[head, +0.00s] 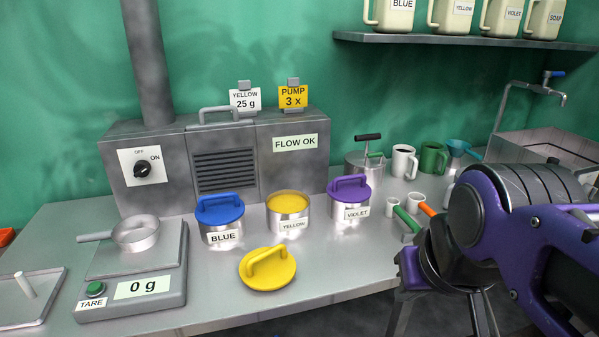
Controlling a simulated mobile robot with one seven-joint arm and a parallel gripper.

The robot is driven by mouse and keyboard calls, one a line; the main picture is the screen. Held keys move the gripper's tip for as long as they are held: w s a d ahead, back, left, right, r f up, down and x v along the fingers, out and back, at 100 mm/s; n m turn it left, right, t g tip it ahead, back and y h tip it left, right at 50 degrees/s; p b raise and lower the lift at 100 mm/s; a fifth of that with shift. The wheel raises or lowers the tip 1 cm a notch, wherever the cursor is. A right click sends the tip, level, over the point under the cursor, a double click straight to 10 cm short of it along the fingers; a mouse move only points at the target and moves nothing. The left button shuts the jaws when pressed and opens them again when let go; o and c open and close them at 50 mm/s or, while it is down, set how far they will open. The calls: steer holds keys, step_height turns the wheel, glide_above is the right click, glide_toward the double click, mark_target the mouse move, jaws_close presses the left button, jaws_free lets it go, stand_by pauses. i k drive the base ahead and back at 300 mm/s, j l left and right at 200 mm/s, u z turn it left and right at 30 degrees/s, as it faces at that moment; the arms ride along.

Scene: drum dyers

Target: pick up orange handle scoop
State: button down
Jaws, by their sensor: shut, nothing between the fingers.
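The orange handle scoop (426,208) lies on the metal bench at the right, with a small white cup at its left end and the orange handle slanting down to the right. My gripper (484,318) is in the lower right, in front of the bench edge, pointing down. It is shut and empty, apart from the scoop. My purple arm hides the bench to the right of the scoop.
Behind the scoops stand a white mug (403,162), a green mug (433,158) and a metal pot (364,170) with a black-handled top. A violet-lidded tin (349,205) stands to the left. A yellow lid (267,268) lies near the front edge. A sink (535,143) is at the back right.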

mark_target(416, 204)
steer(key=i+l+u, duration=0.15)
steer(key=l, duration=0.4)
steer(key=i+l+u, duration=0.1)
steer(key=l, duration=0.4)
steer(key=i+l+u, duration=0.15)
steer(key=l, duration=0.45)
steer(key=i+l+u, duration=0.15)
steer(key=l, duration=0.4)
